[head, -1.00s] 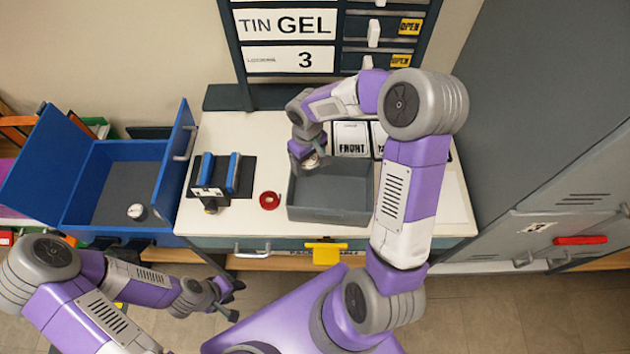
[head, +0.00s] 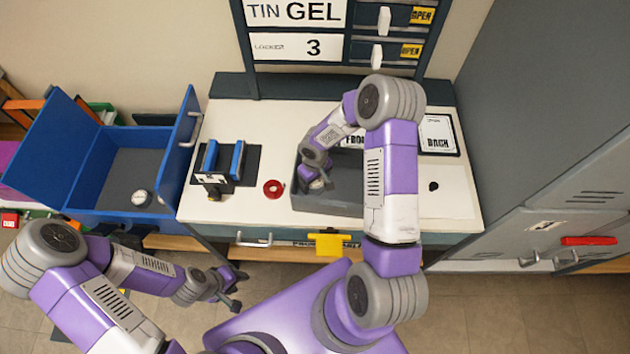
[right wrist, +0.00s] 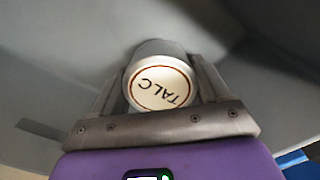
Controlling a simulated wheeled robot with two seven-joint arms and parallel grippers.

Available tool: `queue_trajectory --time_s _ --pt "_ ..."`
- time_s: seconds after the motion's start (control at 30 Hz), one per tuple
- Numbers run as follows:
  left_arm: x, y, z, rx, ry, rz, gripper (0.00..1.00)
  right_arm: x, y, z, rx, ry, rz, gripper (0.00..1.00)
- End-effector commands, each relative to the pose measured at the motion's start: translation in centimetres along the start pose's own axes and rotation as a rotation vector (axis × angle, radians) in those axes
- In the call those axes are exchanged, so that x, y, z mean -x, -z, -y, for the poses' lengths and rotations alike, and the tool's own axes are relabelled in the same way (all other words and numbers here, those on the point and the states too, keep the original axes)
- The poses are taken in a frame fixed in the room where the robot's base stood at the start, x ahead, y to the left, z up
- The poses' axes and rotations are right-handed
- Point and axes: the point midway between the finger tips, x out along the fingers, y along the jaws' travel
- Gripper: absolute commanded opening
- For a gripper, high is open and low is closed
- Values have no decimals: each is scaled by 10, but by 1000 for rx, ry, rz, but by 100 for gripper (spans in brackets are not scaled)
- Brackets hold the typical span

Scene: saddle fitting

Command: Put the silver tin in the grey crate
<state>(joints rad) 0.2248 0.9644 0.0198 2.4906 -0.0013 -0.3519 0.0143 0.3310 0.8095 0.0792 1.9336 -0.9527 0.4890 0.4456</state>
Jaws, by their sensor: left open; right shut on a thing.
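The grey crate (head: 325,204) stands on the white worktop, partly hidden by my right arm. My right gripper (head: 316,182) reaches down inside the left part of the crate. It is shut on a silver tin (right wrist: 160,80), whose white lid reads TALC in the right wrist view. The tin's lid also shows in the head view (head: 317,185). I cannot tell whether the tin touches the crate floor. My left gripper (head: 236,287) is open and empty, low in front of the worktop. Another small round tin (head: 140,198) with a pale lid lies in the blue bin (head: 115,180).
A red ring (head: 273,188) and a black stand with blue uprights (head: 225,165) are left of the crate. A yellow tag (head: 327,243) hangs at the front edge. Grey lockers (head: 560,220) stand at right.

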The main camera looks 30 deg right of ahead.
Motion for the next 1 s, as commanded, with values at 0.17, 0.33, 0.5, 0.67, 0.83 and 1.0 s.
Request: queue_trajectory --time_s 0.17,0.33,0.5,0.67,0.83,1.0 --pt "0 0 0 0 0 0 43 -2 0 0 -1 -1 -1 39" --pt "-2 0 1 0 0 0 43 -4 0 0 0 -1 -1 39" --pt "-3 0 1 0 0 0 43 -5 0 0 0 0 0 88" --pt "-3 0 1 0 0 0 43 -5 0 0 0 0 0 100" --pt "-2 0 1 0 0 0 43 -4 0 0 0 0 0 100" --pt "2 0 -1 0 0 0 43 10 2 -1 0 -2 -6 100"
